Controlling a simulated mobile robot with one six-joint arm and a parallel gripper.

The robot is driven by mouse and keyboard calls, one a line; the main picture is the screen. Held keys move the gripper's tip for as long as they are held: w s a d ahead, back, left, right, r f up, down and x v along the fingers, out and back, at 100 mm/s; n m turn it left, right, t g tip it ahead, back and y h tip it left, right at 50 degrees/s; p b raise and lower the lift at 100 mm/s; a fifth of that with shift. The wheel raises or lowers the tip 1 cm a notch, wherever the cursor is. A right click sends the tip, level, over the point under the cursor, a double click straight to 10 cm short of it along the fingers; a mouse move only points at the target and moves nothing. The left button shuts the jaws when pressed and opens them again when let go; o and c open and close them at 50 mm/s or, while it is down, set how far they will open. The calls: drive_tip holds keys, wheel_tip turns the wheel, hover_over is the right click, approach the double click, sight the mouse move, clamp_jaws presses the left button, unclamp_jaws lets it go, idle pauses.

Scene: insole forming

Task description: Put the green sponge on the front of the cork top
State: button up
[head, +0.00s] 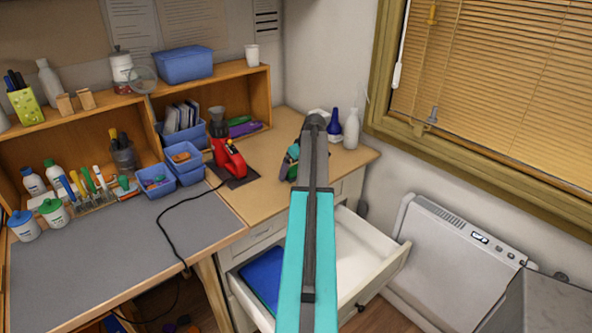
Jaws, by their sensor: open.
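My arm, a teal link with a dark grey link, reaches up the middle of the head view over an open drawer. I cannot make out my gripper's fingers; the arm's far end ends over the tan desk. A tan, cork-coloured top (269,166) covers the drawer unit; I cannot tell if it is cork. A green flat item (239,121) lies in the right shelf cubby, by a purple item; I cannot tell if it is the sponge. Small green and dark things (290,162) sit on the tan top, partly hidden by my arm.
A red press (228,157) stands on the tan top. Blue bins (183,156) and bottles crowd the grey mat's (110,255) back edge. A white drawer (365,262) stands open, holding a blue item (262,277). A white heater (450,262) is at right. A black cable crosses the mat.

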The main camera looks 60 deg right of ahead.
drive_tip(key=shift+r, duration=0.15)
drive_tip(key=b+v, duration=0.2)
drive_tip(key=v, duration=1)
drive_tip(key=shift+b, duration=0.35)
idle(0.5)
